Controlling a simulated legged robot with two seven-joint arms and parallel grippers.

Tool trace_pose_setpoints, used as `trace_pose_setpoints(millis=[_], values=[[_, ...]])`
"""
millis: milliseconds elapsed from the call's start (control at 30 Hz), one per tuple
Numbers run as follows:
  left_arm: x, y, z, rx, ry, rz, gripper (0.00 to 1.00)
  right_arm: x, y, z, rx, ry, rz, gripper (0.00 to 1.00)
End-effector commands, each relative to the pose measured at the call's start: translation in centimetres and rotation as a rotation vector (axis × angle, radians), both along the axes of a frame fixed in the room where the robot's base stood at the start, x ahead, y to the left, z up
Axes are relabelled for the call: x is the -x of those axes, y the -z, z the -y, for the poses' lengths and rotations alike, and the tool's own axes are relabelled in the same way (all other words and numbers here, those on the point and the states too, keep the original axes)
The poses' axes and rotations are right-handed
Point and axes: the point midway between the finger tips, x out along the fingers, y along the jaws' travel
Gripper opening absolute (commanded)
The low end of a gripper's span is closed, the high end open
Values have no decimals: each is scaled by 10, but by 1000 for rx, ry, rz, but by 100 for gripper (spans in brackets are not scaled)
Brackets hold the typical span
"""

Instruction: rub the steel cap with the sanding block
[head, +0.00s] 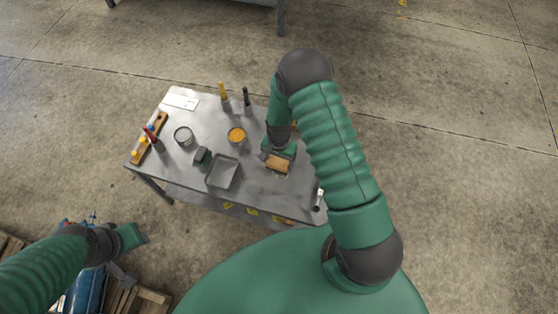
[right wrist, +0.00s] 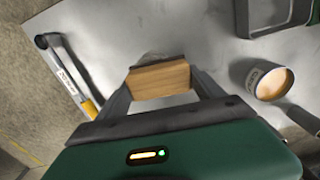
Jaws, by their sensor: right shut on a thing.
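My right gripper (head: 274,157) is shut on the sanding block (head: 277,164), a tan wood-coloured block, over the right part of the steel table. In the right wrist view the sanding block (right wrist: 159,79) sits between the two fingers of the gripper (right wrist: 160,88). A small grey edge (right wrist: 155,57) shows just beyond the block; it may be the steel cap, mostly hidden behind the block. I cannot tell whether they touch. My left gripper (head: 132,238) hangs left of the table, low over the floor; its fingers are not clear.
The table (head: 210,115) holds an orange-filled can (head: 236,135), a grey can (head: 184,136), a grey tray (head: 222,173), a dark block (head: 202,155), two upright handled tools (head: 223,97) and a wooden rack (head: 150,140). A long tool (right wrist: 70,75) lies near one edge. A pallet (head: 130,300) is lower left.

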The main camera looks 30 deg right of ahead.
Motion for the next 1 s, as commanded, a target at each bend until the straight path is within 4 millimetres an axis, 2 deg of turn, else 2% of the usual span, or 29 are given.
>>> trace_pose_setpoints(millis=[33, 100, 500, 1000], values=[[0, -9, 0, 0, 0, 0, 36, 0, -10, 0, 1, 0, 1, 45], [0, -16, 0, 0, 0, 0, 36, 0, -18, 0, 1, 0, 1, 45], [0, -49, 0, 0, 0, 0, 36, 0, -55, 0, 1, -1, 1, 45], [0, -48, 0, 0, 0, 0, 36, 0, -55, 1, 1, 0, 1, 45]])
